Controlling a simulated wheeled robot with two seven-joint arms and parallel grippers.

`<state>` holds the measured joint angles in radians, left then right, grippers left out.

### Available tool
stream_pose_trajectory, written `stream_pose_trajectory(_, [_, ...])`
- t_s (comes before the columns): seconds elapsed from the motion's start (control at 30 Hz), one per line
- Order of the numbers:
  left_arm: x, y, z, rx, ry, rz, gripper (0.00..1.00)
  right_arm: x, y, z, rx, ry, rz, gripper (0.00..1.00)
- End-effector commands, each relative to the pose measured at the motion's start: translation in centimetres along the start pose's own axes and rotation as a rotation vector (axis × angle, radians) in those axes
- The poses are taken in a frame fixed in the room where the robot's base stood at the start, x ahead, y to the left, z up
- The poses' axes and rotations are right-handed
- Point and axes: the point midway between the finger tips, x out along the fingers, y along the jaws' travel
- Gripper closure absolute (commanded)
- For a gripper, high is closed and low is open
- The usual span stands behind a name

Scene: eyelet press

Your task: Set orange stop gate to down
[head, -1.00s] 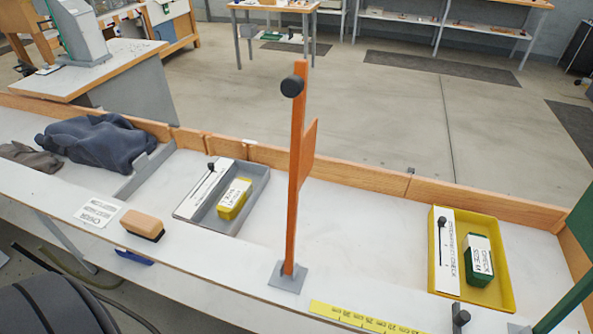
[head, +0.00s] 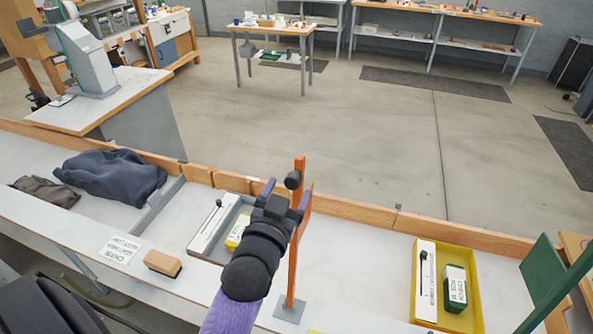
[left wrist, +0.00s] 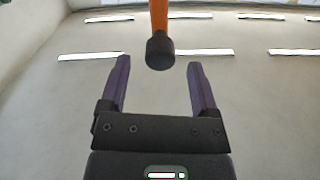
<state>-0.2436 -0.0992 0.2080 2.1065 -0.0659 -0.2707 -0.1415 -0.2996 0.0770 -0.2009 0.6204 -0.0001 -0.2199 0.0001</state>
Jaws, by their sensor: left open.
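The orange stop gate (head: 299,240) stands upright on a grey square base plate (head: 289,309) on the white bench. Its black round knob (head: 293,180) is near the top of the post and also shows in the left wrist view (left wrist: 160,51). My left gripper (head: 285,191) is raised at the knob, its purple fingers open. In the left wrist view the knob lies between and slightly beyond the open fingertips (left wrist: 159,66), apart from both. Whether the fingers straddle it in depth is hard to tell. My left arm hides part of the gate. My right gripper is out of view.
A grey tray (head: 199,252) with a yellow block lies left of the gate, partly behind my arm. A yellow tray (head: 471,324) with a green box is at right. A green gate arm (head: 553,283) rises at the far right. A brush (head: 163,263) and dark cloths (head: 110,176) lie at left.

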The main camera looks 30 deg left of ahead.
Motion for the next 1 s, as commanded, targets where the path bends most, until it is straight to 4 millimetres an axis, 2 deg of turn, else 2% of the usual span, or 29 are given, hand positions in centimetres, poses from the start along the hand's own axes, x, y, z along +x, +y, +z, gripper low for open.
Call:
stream_pose_trajectory(0.1, [2.5,0.0,-0.1,0.0,0.0,0.0,0.21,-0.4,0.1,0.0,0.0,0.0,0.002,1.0])
stream_pose_trajectory(0.3, [5.1,0.0,0.0,0.0,-0.002,0.002,0.21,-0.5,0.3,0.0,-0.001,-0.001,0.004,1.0])
stream_pose_trajectory(0.6, [5.5,0.0,0.0,0.0,-0.003,0.002,0.21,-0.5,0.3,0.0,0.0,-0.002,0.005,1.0])
stream_pose_trajectory(0.67, [5.5,0.0,0.0,0.0,-0.003,0.002,0.32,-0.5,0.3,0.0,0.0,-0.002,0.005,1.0])
stream_pose_trajectory(0.9, [5.5,0.0,0.0,0.0,-0.003,0.002,0.83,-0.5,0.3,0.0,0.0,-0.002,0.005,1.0])
stream_pose_trajectory(1.0, [5.5,0.0,0.0,0.0,-0.003,0.002,1.0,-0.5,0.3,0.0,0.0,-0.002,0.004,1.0])
